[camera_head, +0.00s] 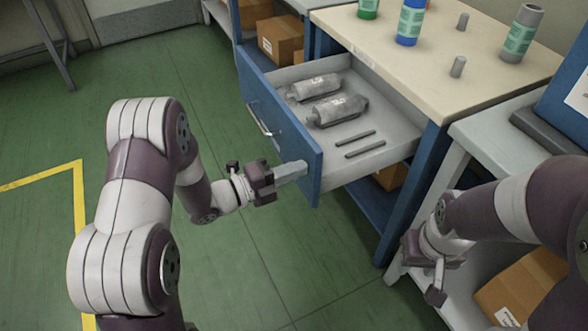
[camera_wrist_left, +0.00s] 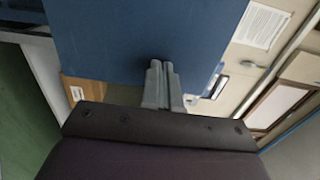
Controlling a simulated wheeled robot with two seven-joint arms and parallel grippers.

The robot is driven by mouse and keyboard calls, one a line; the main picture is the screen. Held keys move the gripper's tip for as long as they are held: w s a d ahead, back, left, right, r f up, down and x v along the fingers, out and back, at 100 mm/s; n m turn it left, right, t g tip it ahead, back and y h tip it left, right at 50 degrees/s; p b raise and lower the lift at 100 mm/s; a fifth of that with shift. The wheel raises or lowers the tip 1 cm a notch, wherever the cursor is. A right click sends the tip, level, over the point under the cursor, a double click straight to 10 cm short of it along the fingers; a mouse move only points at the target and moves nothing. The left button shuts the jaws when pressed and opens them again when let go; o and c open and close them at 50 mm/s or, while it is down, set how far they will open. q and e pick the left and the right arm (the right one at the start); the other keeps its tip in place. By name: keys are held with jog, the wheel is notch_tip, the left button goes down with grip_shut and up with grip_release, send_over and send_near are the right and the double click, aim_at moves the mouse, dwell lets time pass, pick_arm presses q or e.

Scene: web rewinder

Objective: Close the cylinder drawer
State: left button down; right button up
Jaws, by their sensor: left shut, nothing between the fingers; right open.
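The cylinder drawer (camera_head: 388,122) is pulled out of the blue workbench, its blue front (camera_head: 308,160) facing left with a metal handle (camera_head: 260,119). Two grey cylinders (camera_head: 338,110) and two thin rods (camera_head: 360,142) lie inside. My left gripper (camera_head: 300,167) is shut and empty, its fingertips at the near end of the drawer front, below and to the right of the handle. In the left wrist view the shut fingers (camera_wrist_left: 162,85) point at the blue panel (camera_wrist_left: 135,40); I cannot tell whether they touch it. My right gripper (camera_head: 436,280) is open and empty, low at the right.
A grey side table (camera_head: 490,140) and a cardboard box (camera_head: 525,283) are at right. Green floor at left is clear.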

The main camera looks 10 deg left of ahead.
pick_arm(q)
jog(key=shift+d, duration=0.15)
jog(key=b+x, duration=0.5)
jog(key=x, duration=1.3)
jog(key=shift+w+d+f, duration=0.15)
jog(key=shift+w+d, duration=0.1)
jog(key=shift+d, duration=0.05)
jog(key=b+x, duration=0.2)
jog(key=x, duration=0.7)
jog(key=shift+w+d+r, duration=0.2)
jog(key=shift+w+r, duration=0.05)
jog(key=shift+r, duration=0.1)
jog(key=shift+r, duration=0.2)
jog(key=shift+f, duration=0.1)
